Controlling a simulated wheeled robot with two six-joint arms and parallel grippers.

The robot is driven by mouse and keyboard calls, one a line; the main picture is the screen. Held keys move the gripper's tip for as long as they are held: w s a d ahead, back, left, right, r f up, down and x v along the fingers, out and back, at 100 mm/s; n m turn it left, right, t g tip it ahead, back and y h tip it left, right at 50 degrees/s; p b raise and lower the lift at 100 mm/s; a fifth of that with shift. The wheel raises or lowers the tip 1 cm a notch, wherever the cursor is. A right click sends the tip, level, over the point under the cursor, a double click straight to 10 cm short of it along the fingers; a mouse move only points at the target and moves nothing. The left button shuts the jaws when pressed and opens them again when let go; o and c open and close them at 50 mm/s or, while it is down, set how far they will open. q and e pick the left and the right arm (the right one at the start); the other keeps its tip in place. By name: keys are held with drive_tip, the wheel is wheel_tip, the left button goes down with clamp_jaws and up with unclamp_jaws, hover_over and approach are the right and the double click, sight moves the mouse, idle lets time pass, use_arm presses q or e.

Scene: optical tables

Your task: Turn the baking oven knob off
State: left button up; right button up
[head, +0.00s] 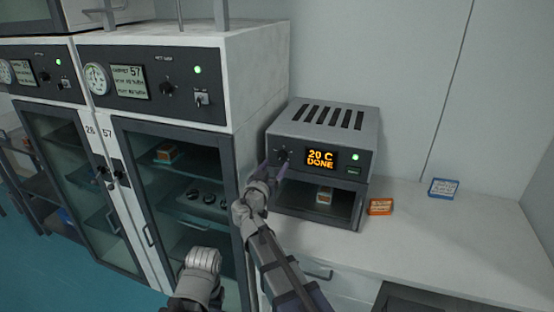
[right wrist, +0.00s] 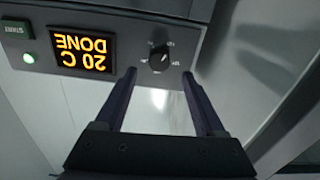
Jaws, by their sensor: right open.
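The baking oven (head: 362,128) is a grey box on the white counter. Its display reads "20 C DONE" in orange. The small black knob (head: 284,156) is left of the display; it also shows in the right wrist view (right wrist: 160,58), with a light pointer mark and printed labels around it. My right gripper (head: 275,166) is in front of the knob, partly covering the panel's left end. In the right wrist view my right gripper (right wrist: 160,76) is open and empty, its fingertips on either side of the knob's line, apparently not touching it.
An orange box (head: 380,207) and a blue box (head: 443,188) lie on the counter (head: 420,230) right of the oven. A small box (head: 324,195) sits in the open bay below the panel. A tall cabinet (head: 240,80) stands close on the left.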

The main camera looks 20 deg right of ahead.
sight(281, 157)
drive_tip(key=x, duration=0.5)
drive_tip(key=shift+d, duration=0.1)
drive_tip(key=shift+c, duration=0.2)
clamp_jaws()
idle(0.4)
